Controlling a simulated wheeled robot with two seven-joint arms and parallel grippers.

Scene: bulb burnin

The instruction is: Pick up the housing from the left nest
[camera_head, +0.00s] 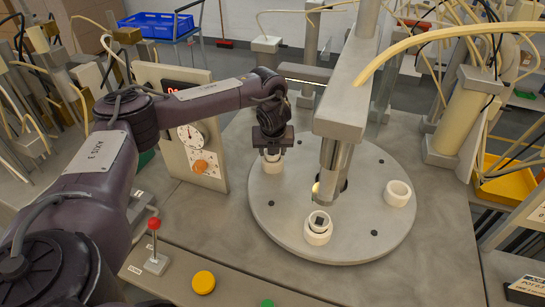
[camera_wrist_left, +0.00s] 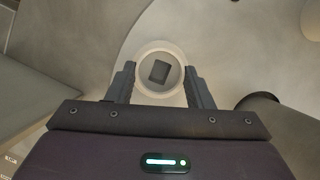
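The left nest, a white ring (camera_head: 272,163), sits on the left part of the round grey plate (camera_head: 290,225). In the left wrist view a pale round housing with a dark square in its middle (camera_wrist_left: 160,71) shows inside a white rim. My left gripper (camera_head: 273,150) points down just over this nest. In the left wrist view its two fingers (camera_wrist_left: 160,75) are apart, one on each side of the white rim, with a slight gap seeming to show. Contact cannot be made out. My right gripper is not in view.
A grey overhead beam (camera_head: 345,95) with a metal cylinder (camera_head: 333,165) stands right of my left gripper. Other white nests sit at the front (camera_head: 318,233) and right (camera_head: 397,193). A gauge panel (camera_head: 192,140) stands left. A red-knobbed lever (camera_head: 154,240) and yellow button (camera_head: 203,282) are in front.

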